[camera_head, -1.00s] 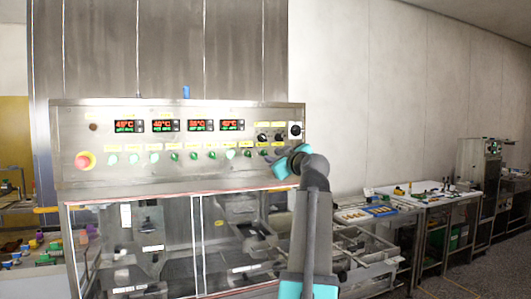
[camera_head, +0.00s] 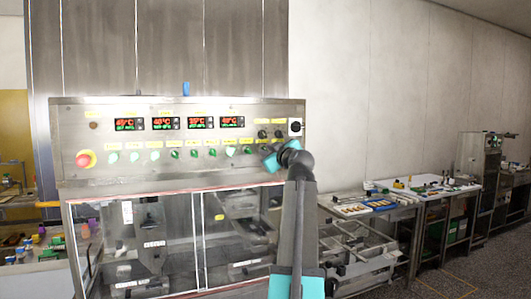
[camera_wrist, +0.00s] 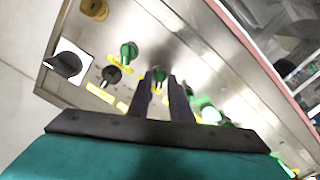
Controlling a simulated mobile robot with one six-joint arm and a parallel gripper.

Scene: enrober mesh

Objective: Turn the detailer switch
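A row of green rotary switches (camera_head: 175,154) runs along the lower part of the steel control panel (camera_head: 80,118). My gripper (camera_wrist: 159,84) is at the right end of this row, facing the panel. In the wrist view its two dark fingers stand apart, with one green switch (camera_wrist: 158,74) between and just beyond their tips. I cannot tell whether the fingers touch it. Another green switch (camera_wrist: 128,51) and a black knob (camera_wrist: 111,74) are beside it. The yellow labels are too small to read, so I cannot tell which switch is the detailer.
A red emergency button (camera_head: 85,159) is at the panel's left end. A black switch on a white plate (camera_head: 295,127) is at its upper right. Clear-windowed machine housing (camera_head: 165,245) lies below. A worktable (camera_head: 470,190) with small items stands to the right.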

